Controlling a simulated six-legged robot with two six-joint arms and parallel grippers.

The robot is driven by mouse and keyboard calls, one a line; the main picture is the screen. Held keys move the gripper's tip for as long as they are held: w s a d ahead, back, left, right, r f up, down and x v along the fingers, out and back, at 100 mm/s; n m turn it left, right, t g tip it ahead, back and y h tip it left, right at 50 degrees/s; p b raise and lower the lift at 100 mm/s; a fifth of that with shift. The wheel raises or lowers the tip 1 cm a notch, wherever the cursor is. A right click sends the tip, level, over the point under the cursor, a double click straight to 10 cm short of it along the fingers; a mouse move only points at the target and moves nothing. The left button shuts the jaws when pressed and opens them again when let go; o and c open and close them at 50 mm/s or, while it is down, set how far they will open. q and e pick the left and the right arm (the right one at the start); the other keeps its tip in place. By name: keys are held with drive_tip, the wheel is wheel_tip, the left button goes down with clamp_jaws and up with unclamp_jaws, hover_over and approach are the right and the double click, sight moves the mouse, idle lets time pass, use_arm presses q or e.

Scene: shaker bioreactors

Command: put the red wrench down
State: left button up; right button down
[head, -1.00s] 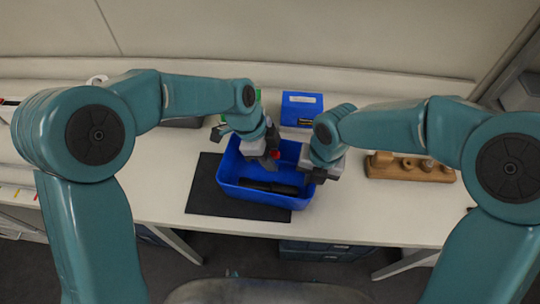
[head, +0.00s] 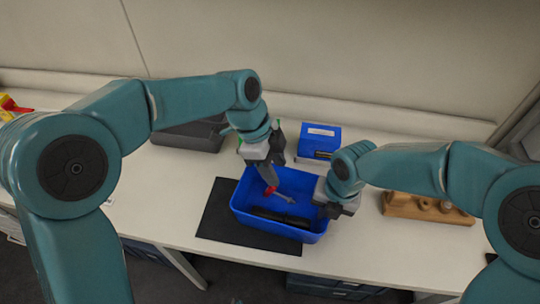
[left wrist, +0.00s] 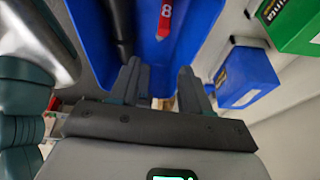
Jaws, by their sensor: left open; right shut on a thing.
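The red wrench (head: 271,190) is inside the blue bin (head: 245,212), its silver shank pointing right. In the left wrist view its red handle (left wrist: 165,17), marked 8, shows ahead of the gap between my fingers. My left gripper (head: 269,178) is open just above the handle; its fingers also show spread apart in the left wrist view (left wrist: 160,88). I cannot tell whether a fingertip touches the wrench. My right gripper (head: 335,207) is at the bin's right wall and shut on it; its fingertips are partly hidden.
A black tool (head: 279,217) lies along the bin's near side. The bin stands partly on a black mat (head: 216,222). Behind are a small blue box (head: 320,136) and a dark grey case (head: 190,136). A wooden block with holes (head: 427,208) stands at the right.

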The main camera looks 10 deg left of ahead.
use_arm(q)
drive_tip(key=shift+v, duration=1.85)
drive_tip(key=shift+w+f, duration=0.1)
use_arm(e)
drive_tip(key=c, duration=1.2)
unclamp_jaws()
drive_tip(key=shift+o, duration=0.2)
